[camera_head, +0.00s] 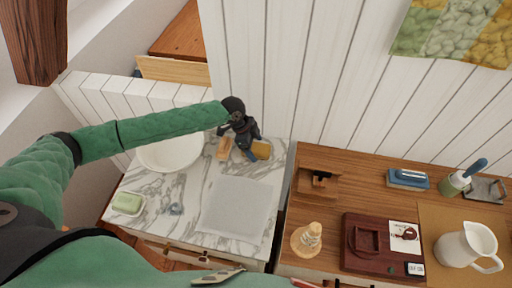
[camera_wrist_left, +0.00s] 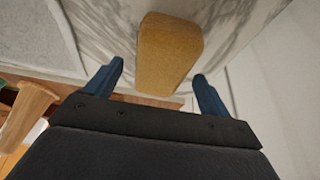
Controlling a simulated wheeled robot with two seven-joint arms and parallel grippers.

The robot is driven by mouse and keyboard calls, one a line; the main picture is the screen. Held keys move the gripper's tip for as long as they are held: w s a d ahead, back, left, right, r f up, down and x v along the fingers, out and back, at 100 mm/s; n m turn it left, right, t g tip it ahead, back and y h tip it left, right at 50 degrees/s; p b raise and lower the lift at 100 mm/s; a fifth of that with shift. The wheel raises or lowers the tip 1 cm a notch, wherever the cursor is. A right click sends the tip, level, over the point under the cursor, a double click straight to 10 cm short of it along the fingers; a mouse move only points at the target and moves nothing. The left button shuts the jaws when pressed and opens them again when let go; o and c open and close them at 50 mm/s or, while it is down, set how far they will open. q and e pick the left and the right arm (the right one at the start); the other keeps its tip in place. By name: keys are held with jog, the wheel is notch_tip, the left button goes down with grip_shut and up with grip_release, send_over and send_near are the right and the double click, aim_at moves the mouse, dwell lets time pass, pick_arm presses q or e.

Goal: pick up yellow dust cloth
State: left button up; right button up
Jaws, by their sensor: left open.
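The yellow dust cloth (camera_head: 262,149) is a small mustard-yellow folded block on the marble top near its back right corner. In the left wrist view the cloth (camera_wrist_left: 170,50) lies just ahead of the fingertips, roughly centred between them. My left gripper (camera_head: 250,155) is above the marble top, just left of the cloth in the head view. In the left wrist view my left gripper (camera_wrist_left: 156,82) has its two blue fingers spread apart, with nothing held between them. I cannot tell how much height separates the fingers from the cloth.
A tan wooden object (camera_head: 224,147) stands left of the gripper, near a white basin (camera_head: 170,151). A grey mat (camera_head: 238,206) and green soap (camera_head: 127,203) lie on the marble. A white plank wall (camera_head: 300,80) is close behind. A wooden dresser (camera_head: 345,190) stands right.

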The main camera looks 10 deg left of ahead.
pick_arm(q)
jog(key=shift+d+f, duration=0.25)
jog(key=shift+f, duration=0.45)
jog(key=shift+f, duration=0.25)
dwell(0.3)
jog(key=c, duration=1.1)
